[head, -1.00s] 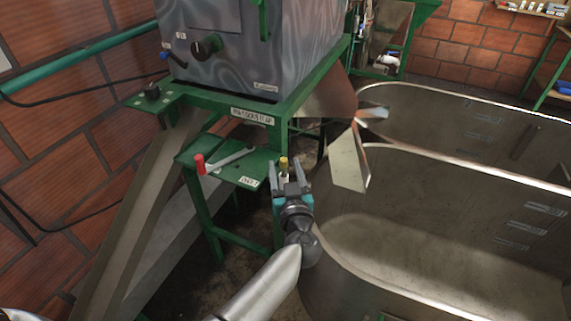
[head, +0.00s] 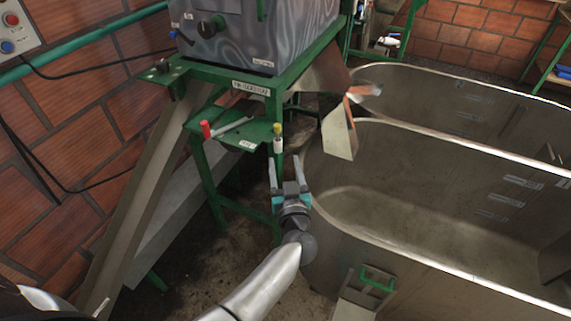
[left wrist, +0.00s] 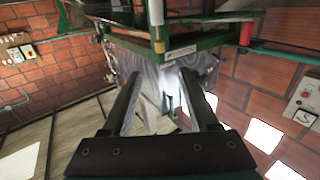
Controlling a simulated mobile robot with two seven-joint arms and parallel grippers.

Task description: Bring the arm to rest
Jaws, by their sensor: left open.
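My left gripper (head: 284,163) is open, with nothing between its fingers. In the head view it is just below the front edge of the green shelf (head: 228,140), between the machine stand and the near metal tank. In the left wrist view its two dark fingers (left wrist: 159,75) are spread apart. A small white cylinder with a yellow top (head: 278,142) is at the shelf's right front corner, beyond the fingertips in the head view; it also shows in the left wrist view (left wrist: 157,15). My right gripper is not in view.
A tool with a red handle (head: 206,130) lies on the shelf. The near metal tank (head: 420,215) stands close to the right of my left arm. A grey machine (head: 265,35) stands on a green frame behind. A sloping chute (head: 150,195) and brick wall are left.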

